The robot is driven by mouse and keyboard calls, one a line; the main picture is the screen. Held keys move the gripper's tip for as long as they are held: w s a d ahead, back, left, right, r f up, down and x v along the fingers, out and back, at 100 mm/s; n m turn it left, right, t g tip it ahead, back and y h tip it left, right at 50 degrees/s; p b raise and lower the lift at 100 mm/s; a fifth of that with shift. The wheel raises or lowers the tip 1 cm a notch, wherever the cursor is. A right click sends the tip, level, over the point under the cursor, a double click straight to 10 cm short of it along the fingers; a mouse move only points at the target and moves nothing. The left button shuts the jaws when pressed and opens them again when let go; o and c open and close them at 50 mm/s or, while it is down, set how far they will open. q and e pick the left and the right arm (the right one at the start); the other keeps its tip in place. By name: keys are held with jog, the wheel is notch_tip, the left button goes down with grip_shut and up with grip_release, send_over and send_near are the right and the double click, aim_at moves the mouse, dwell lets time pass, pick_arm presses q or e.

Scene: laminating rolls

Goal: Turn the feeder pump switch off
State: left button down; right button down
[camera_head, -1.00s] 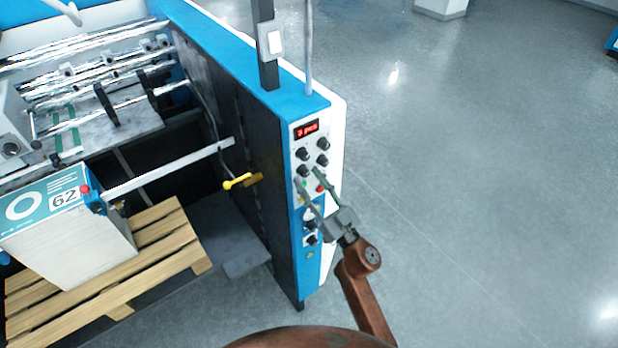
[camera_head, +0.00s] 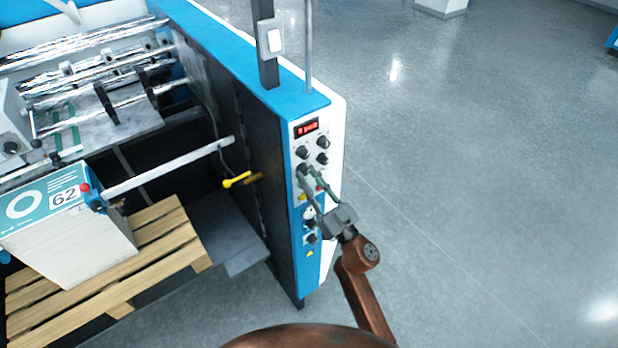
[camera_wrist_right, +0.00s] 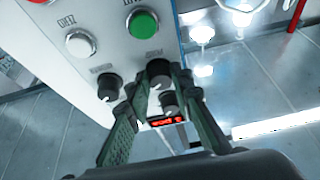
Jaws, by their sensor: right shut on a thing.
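The control panel (camera_head: 330,150) on the end of the blue and white machine carries several black rotary switches. My right gripper (camera_head: 309,174) reaches up to it from the lower right. Its fingers are shut on the lower-left black switch (camera_head: 301,168), just beside the green button. In the right wrist view the panel appears upside down, and this switch (camera_wrist_right: 159,70) sits between the fingertips (camera_wrist_right: 158,82). Its label is too blurred to read, so I cannot confirm it is the feeder pump one. My left gripper is not in view.
A green button (camera_wrist_right: 142,23) and a white button (camera_wrist_right: 80,44) lie close to the held switch. Another black knob (camera_wrist_right: 108,86) is beside it. A red display (camera_head: 306,128) tops the panel. A yellow handle (camera_head: 237,181) sticks out at left. The floor right of the machine is clear.

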jog(key=shift+n, duration=0.3)
jog(key=n+y, duration=0.1)
jog(key=n, duration=0.1)
jog(key=n+g, duration=0.1)
jog(key=shift+d+n+g+y+p, duration=0.1)
jog(key=shift+n+g+y+p, duration=0.2)
jog(key=shift+n+y, duration=0.1)
jog(key=n+g, duration=0.1)
jog(key=n, duration=0.1)
jog(key=n+g+y+p, duration=0.1)
jog(key=n, duration=0.2)
jog(key=shift+w+d+r, duration=0.1)
jog(key=shift+w+d, duration=0.05)
jog(key=n+g+p, duration=0.1)
jog(key=n, duration=0.2)
jog(key=n+g+p, duration=0.1)
jog(key=n+g, duration=0.1)
jog(key=n, duration=0.1)
jog(key=shift+w+d+r+n+y, duration=0.1)
jog(key=shift+r+n+y, duration=0.05)
jog(key=shift+n+y, duration=0.25)
jog(key=c, duration=1.7)
grip_release()
